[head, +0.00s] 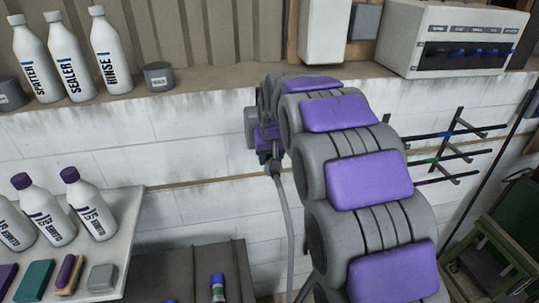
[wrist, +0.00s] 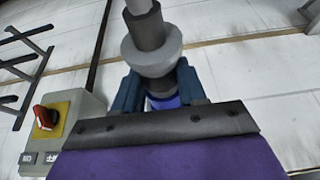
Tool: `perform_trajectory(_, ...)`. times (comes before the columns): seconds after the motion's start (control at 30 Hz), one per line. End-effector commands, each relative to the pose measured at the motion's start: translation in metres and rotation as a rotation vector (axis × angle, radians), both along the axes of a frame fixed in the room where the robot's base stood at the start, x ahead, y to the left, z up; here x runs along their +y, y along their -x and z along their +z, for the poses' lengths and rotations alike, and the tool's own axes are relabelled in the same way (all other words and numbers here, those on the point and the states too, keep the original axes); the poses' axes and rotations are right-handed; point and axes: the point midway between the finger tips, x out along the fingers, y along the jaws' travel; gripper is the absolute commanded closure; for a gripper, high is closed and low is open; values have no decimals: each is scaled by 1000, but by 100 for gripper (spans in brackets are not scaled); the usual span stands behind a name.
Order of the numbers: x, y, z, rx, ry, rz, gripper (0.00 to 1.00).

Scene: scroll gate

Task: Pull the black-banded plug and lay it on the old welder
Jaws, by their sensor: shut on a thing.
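My gripper (wrist: 160,88) is shut on a plug (wrist: 150,52) with a grey flared collar and a dark band above it. A blue-purple part of the plug shows between the jaws. In the head view, my gripper (head: 268,150) is at the far end of my purple and grey arm, in front of the white block wall. A grey cable (head: 289,225) hangs down from the gripper area. I cannot tell whether the plug's end is free of a socket. No thing is clearly recognisable as the old welder.
A box with a red rotary switch (wrist: 46,118) is beside the gripper. Bottles (head: 72,55) line the ledge. More bottles stand on a shelf (head: 130,215) at left. A dark cabinet (head: 175,270) is below, a peg rack (head: 450,145) and green cart (head: 510,235) at right.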

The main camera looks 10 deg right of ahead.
Motion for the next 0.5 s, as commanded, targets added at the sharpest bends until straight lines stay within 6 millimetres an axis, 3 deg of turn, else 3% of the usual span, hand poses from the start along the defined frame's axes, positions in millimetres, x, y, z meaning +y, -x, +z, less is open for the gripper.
perform_trajectory(0.5, 0, 16, 2, -4, 0, 0, 100)
